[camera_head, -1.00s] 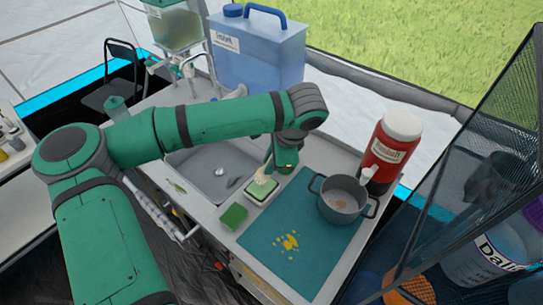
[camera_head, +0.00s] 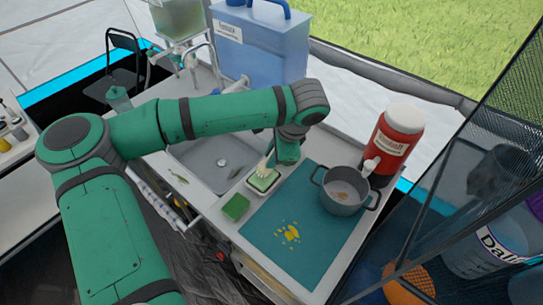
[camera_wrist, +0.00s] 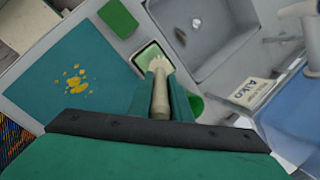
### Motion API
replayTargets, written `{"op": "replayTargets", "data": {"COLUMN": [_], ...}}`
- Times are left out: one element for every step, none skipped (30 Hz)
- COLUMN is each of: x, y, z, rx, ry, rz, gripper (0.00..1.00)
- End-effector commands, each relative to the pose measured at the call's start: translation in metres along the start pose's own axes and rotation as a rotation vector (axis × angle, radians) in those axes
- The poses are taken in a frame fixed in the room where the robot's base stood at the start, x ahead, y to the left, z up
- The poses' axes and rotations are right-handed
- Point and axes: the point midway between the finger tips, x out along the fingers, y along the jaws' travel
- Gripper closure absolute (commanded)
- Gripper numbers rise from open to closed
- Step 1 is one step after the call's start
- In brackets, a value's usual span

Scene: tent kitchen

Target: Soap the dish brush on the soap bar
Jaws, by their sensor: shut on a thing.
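My gripper (camera_wrist: 162,108) is shut on the pale handle of the dish brush (camera_wrist: 160,90), which points down and away from it. The brush's cream bristles also show in the head view (camera_head: 263,167), at the far edge of the soap. The green soap bar (camera_head: 264,181) lies in a small pale dish (camera_head: 251,186) on the counter beside the sink; it also shows in the wrist view (camera_wrist: 146,56). The bristles overlap the soap in the wrist view; I cannot tell whether they touch it. My gripper hides part of the brush in the head view.
A green sponge (camera_head: 236,208) lies just in front of the dish. A teal mat (camera_head: 270,238) with yellow crumbs and a grey pot (camera_head: 345,192) are to the right. The sink (camera_head: 212,158) is left. A red jug (camera_head: 392,145) and blue water container (camera_head: 260,50) stand behind.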

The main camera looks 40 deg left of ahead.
Motion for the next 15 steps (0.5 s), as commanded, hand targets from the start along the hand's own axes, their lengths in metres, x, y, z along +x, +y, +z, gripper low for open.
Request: {"op": "replayTargets", "data": {"x": [0.0003,0.0005,0.0008,0.0011,0.0013,0.0016,0.0019,0.0022,0.0027,0.0032,0.0038,0.0047,0.0053,0.0059,0.0066], "y": [0.0001,0.0002,0.0003,0.0004,0.0005,0.0006,0.0007,0.0008,0.0008,0.0007,0.0006,0.0004,0.0002,0.0001,0.0000], "z": [-0.0002,-0.0003,-0.0004,-0.0006,-0.0008,-0.0013,-0.0016,-0.0017,-0.0013,-0.0006,0.0004,0.0018,0.0029,0.0039,0.0049], "rx": [0.000,0.000,0.000,0.000,0.001,0.001,0.002,0.002,0.001,0.000,-0.002,-0.005,-0.007,-0.008,-0.010], "ry": [0.000,0.000,0.000,0.000,0.000,0.001,0.001,0.001,0.000,0.000,0.000,-0.001,-0.002,-0.002,-0.003], "rz": [0.000,0.000,0.000,0.000,0.000,0.000,0.000,0.000,0.000,0.000,0.001,0.001,0.002,0.002,0.003], "gripper": [1.00,1.00,1.00,1.00,1.00,1.00,1.00,1.00,1.00,1.00,1.00,1.00,1.00,1.00,1.00]}}
